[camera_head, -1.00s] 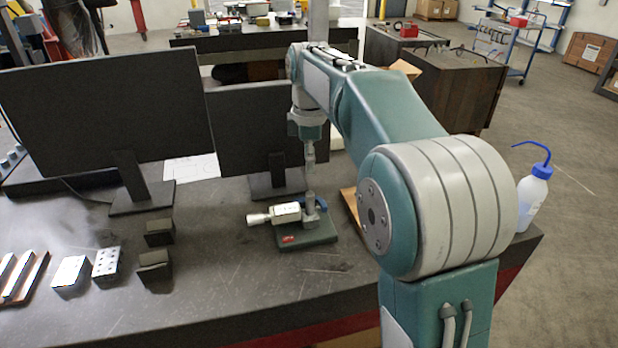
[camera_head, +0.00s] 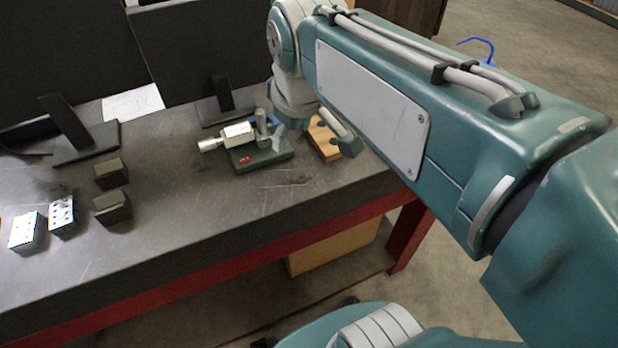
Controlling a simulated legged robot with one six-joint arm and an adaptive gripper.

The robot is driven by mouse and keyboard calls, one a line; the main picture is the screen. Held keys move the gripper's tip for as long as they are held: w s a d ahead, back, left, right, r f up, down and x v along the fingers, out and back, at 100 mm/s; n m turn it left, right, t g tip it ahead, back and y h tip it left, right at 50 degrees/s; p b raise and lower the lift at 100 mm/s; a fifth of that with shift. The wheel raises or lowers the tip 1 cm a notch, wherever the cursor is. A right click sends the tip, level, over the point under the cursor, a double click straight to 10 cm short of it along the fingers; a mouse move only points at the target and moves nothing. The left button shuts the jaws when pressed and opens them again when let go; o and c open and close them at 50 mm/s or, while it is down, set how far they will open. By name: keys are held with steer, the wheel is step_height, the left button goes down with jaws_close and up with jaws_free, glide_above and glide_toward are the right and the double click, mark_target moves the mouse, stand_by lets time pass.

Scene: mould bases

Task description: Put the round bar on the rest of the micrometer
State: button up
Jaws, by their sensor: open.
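The micrometer (camera_head: 237,131) stands on its green base (camera_head: 262,155) on the dark bench, with its silver thimble pointing left. A short upright grey cylinder (camera_head: 261,122), which looks like the round bar, stands at the right end of the micrometer. The rest under it is too small and covered to make out, so I cannot tell exactly how it is seated. My gripper (camera_head: 279,136) is open, close on the right of the cylinder, small and partly merged with the arm behind it. A gap between gripper and cylinder is hard to judge.
Dark blocks (camera_head: 112,206) and drilled light blocks (camera_head: 62,216) stand at the left. Monitor stands (camera_head: 222,105) are behind. Bare bench lies in front of the micrometer, up to the red-edged front.

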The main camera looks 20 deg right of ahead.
steer(key=s+f+m+t, duration=0.1)
steer(key=s+f+m, duration=0.4)
steer(key=s, duration=0.3)
steer(key=shift+f+t, duration=0.35)
steer(key=shift+t, duration=0.05)
